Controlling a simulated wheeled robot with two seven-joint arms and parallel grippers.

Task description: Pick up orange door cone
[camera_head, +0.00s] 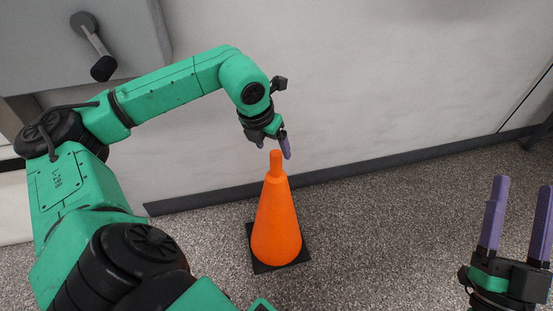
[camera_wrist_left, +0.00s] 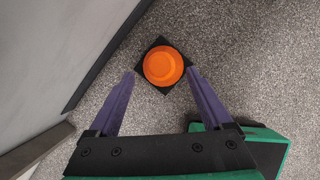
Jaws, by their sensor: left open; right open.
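The orange door cone (camera_head: 276,220) stands upright on the speckled floor on a black square base (camera_head: 257,266). My left gripper (camera_head: 273,146) is open just above the cone's narrow top in the head view. In the left wrist view the cone (camera_wrist_left: 163,66) is seen from above, just beyond and between the open purple fingertips of my left gripper (camera_wrist_left: 162,74). I see no contact between fingers and cone. My right gripper (camera_head: 518,190) is open and empty at the lower right of the head view, apart from the cone.
A pale wall (camera_head: 380,80) with a dark baseboard (camera_head: 360,168) runs behind the cone. A grey panel with a black lever handle (camera_head: 92,45) is at the upper left. The speckled floor (camera_head: 400,230) right of the cone is clear.

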